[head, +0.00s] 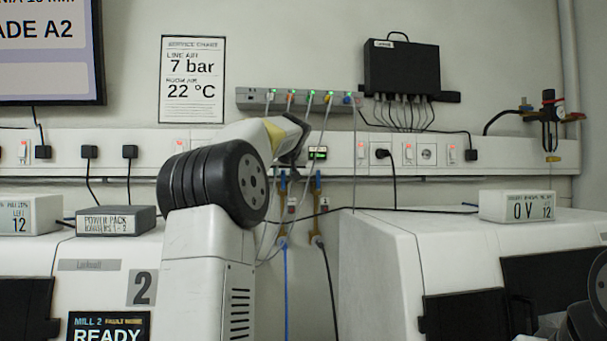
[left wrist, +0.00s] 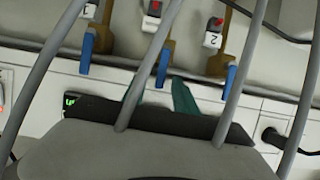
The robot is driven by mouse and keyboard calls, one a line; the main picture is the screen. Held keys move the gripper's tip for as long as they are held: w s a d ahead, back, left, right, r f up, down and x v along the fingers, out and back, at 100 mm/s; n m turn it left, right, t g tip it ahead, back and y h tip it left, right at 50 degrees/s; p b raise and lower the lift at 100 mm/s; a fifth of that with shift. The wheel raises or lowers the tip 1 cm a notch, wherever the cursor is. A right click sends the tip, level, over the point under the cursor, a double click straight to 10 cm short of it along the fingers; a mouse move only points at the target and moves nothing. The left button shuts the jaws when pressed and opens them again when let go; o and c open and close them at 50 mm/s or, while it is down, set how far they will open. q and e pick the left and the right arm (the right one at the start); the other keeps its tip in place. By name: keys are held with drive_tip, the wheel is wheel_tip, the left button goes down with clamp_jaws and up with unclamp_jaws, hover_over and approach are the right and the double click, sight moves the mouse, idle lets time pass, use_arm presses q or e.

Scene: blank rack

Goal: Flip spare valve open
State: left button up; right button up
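Brass valves with blue handles hang below the wall trunking. In the head view two show, a left valve (head: 283,182) and a right valve (head: 318,184), handles upright. The left wrist view looks inverted and shows three handles: a left one (left wrist: 87,53), a middle one (left wrist: 162,68) and a right one (left wrist: 229,80). I cannot tell which is the spare. My left gripper (head: 297,152) is at the trunking, just above the valves. Its teal fingers (left wrist: 160,95) are apart near the middle handle's tip; contact is unclear.
Grey hoses drop from a manifold (head: 300,99) and cross close in front of the left gripper. A small green display (head: 318,153) sits beside it. White machines stand below, with a power pack (head: 115,219) and a 0 V box (head: 516,206) on top.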

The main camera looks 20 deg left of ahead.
use_arm(q)
drive_tip(key=v, duration=0.7)
drive_tip(key=shift+s, duration=0.2)
drive_tip(key=shift+d, duration=0.1)
drive_tip(key=s+d+f+m+g+h, duration=0.2)
drive_tip(key=s+d+f, duration=0.4)
drive_tip(key=s+f, duration=0.5)
drive_tip(key=s+d+f+m+g+h, duration=0.1)
drive_tip(key=s+d+f+g+h, duration=0.1)
drive_tip(key=s+d+f, duration=0.4)
drive_tip(key=s+d+f+m+g+h, duration=0.1)
drive_tip(key=s+d+f+h, duration=0.3)
drive_tip(key=s+f, duration=1.2)
drive_tip(key=s+d+m, duration=0.1)
drive_tip(key=s+d, duration=0.1)
drive_tip(key=s, duration=0.1)
drive_tip(key=shift+s+m+g, duration=0.3)
drive_tip(key=shift+s+g, duration=0.1)
